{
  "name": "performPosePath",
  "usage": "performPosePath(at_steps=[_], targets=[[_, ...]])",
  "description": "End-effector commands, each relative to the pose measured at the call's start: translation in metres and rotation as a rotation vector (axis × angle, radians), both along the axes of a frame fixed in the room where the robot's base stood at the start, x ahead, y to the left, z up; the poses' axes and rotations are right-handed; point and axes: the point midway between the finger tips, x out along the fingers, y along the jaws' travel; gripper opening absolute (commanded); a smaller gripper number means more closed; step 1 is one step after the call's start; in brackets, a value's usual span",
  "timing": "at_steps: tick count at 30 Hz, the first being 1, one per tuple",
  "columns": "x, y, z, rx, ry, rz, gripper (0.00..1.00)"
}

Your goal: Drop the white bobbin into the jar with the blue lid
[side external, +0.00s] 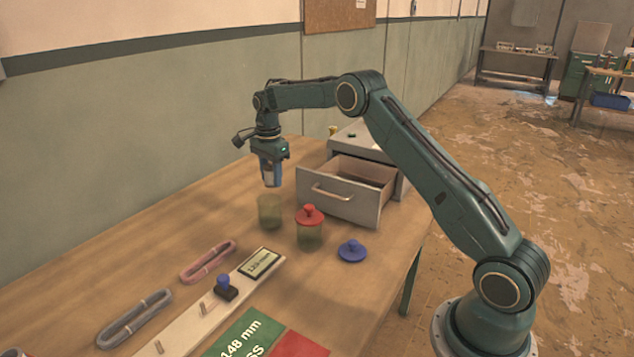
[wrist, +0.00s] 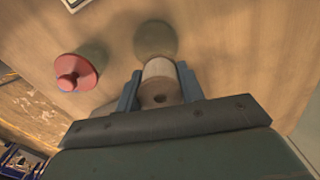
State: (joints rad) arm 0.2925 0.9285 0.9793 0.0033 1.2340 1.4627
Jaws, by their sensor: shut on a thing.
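My gripper (side external: 271,180) points down and is shut on the white bobbin (wrist: 160,69), which sits between its two fingers in the wrist view. In the side view the fingers mostly hide the bobbin. An open, greenish glass jar (side external: 269,212) stands on the table below my gripper, with a gap between them. In the wrist view this jar (wrist: 155,37) shows just beyond the bobbin. The blue lid (side external: 352,251) lies loose on the table, to the right of a second jar (side external: 310,236) that wears a red lid (side external: 310,215).
A grey cabinet with a pulled-out drawer (side external: 340,195) stands behind the jars. A white strip with a display (side external: 259,263) and a blue-topped stamp-like piece (side external: 226,287) lies in front. Pink (side external: 208,261) and grey (side external: 135,318) coils lie at the left.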

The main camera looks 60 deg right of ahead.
Motion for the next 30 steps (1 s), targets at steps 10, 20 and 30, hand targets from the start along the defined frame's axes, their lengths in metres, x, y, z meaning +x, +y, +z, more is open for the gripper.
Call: performPosePath(at_steps=[10, 20, 30], targets=[[-0.0003, 0.0, -0.0094, 0.0, 0.0, 0.0, 0.16], [-0.0002, 0.0, -0.009, 0.0, 0.0, 0.0, 0.64], [0.0, 0.0, -0.007, 0.0, -0.001, 0.0, 0.64]])
